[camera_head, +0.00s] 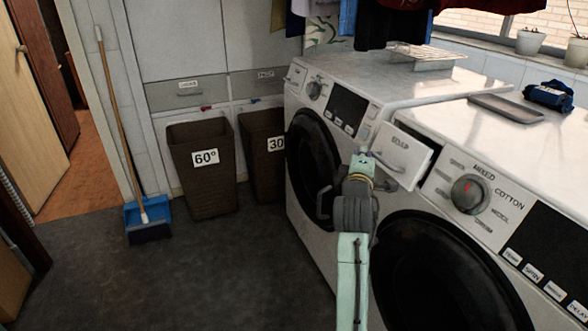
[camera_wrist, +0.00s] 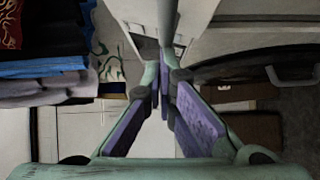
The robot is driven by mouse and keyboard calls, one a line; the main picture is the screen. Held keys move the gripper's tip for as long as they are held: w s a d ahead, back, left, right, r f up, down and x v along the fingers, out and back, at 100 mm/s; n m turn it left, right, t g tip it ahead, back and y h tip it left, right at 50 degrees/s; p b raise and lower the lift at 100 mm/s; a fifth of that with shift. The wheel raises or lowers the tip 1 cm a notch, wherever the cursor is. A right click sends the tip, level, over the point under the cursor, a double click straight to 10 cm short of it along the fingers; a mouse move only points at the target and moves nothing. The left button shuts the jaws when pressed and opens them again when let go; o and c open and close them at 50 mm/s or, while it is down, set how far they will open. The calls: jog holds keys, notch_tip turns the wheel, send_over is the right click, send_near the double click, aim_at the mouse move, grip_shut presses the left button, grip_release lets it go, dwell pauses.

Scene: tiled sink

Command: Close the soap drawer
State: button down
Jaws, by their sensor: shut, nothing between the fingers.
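The soap drawer (camera_head: 404,156) has a white front with dark lettering and a grey bar handle. It stands pulled out from the top left of the right washing machine (camera_head: 470,230). My gripper (camera_head: 364,157) is shut and empty, just left of the drawer front by the handle's left end. In the wrist view my fingertips (camera_wrist: 164,62) are together. A grey bar (camera_wrist: 181,22), seemingly the handle, passes close by them. I cannot tell whether they touch it. My gripper does not hide the drawer's lettering.
A second washing machine (camera_head: 340,90) stands behind, its round door beyond my arm. Dark laundry baskets (camera_head: 203,185) and a broom with a blue dustpan (camera_head: 147,215) are at the left. Clothes (camera_head: 390,22) hang above. The floor in the left foreground is clear.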

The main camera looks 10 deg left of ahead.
jog(key=shift+w+d, duration=0.6)
jog(key=shift+d, duration=0.2)
jog(key=shift+w+d, duration=0.55)
jog(key=shift+d, duration=0.25)
